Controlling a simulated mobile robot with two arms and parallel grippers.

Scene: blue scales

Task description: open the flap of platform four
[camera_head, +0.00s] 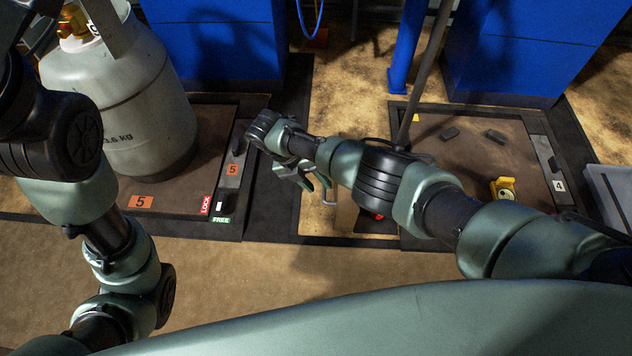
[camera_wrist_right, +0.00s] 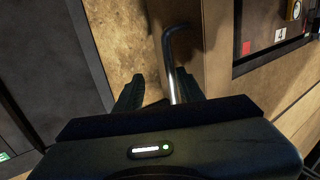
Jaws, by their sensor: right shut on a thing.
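Platform four (camera_head: 460,170) is the brown-topped scale at the right, with a label "4" (camera_head: 559,186) on the grey strip (camera_head: 543,153) along its right side. The label also shows at the upper right of the right wrist view (camera_wrist_right: 280,35). I cannot tell which part is its flap. My right gripper (camera_head: 318,184) is left of platform four, over the gap between the scales. In the right wrist view its fingers (camera_wrist_right: 158,95) are around a thin bent metal rod (camera_wrist_right: 172,62), which it grips. My left gripper is not in view.
A grey gas cylinder (camera_head: 125,95) stands on platform five (camera_head: 190,195) at the left. A yellow object (camera_head: 503,188) and dark blocks (camera_head: 449,133) lie on platform four. A grey pole (camera_head: 425,70) rises behind my right arm. A grey bin (camera_head: 608,195) stands at the right edge.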

